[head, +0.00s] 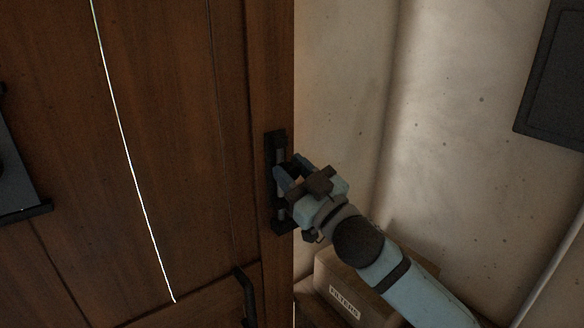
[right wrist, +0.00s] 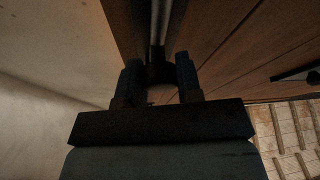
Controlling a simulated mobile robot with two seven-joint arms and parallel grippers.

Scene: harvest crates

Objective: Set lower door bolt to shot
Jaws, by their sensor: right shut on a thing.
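The lower door bolt (head: 276,142) is a dark upright fitting with a grey metal rod, mounted near the right edge of the brown wooden door (head: 180,130). My right gripper (head: 283,172) is at the bolt's middle, coming from the lower right, and is shut on the bolt's knob. The gripper and wrist hide the knob in the head view. In the right wrist view the rod (right wrist: 160,22) runs away between the two dark fingers, with the dark knob (right wrist: 160,72) between them. Whether the rod's end sits in a socket cannot be told. My left gripper is not in view.
A cardboard box labelled FILTERS (head: 325,272) stands below my right forearm. A black handle (head: 246,297) is low on the door. A dark panel (head: 553,75) hangs on the pale wall (head: 450,100) at right. A thin bright line (head: 131,170) runs down the door.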

